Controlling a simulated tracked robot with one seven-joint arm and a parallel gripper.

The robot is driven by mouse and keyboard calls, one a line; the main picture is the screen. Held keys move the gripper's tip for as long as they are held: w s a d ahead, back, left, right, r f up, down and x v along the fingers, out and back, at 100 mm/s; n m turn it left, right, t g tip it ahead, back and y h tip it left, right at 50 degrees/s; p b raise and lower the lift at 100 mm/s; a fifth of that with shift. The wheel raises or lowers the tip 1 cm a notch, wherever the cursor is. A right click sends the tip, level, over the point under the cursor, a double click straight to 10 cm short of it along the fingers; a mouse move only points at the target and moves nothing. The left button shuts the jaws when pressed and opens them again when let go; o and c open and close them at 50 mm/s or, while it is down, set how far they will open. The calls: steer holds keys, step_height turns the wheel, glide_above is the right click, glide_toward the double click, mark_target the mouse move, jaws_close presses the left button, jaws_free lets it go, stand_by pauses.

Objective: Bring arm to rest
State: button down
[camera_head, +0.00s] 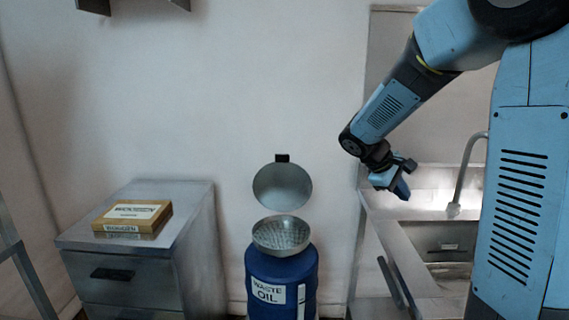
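My arm reaches in from the upper right and hangs bent in the air. My gripper (402,180) is at the end of the arm, small and dark with a blue part at its tip. It is above the metal counter, to the right of the waste oil drum. I cannot make out the gap between the fingers at this size. I see nothing clearly held in it.
A blue waste oil drum (282,298) stands at centre with a strainer (281,234) on top and its round lid (282,187) raised. A metal cabinet (195,225) bears a yellow box (132,214) at left. The counter (375,203) and a tap (466,170) are at right.

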steer(key=s+a+r+m+t+y, duration=0.1)
steer(key=s+a+r+m+y, duration=0.1)
steer(key=s, duration=0.6)
steer(key=s+a+r+m+t+y, duration=0.1)
steer(key=s+a+r+m+y, duration=0.1)
steer(key=s, duration=0.6)
steer(key=s+a+r+m+t+y, duration=0.2)
steer(key=s+a+r+m+y, duration=0.1)
steer(key=s, duration=0.5)
steer(key=shift+m+y, duration=0.4)
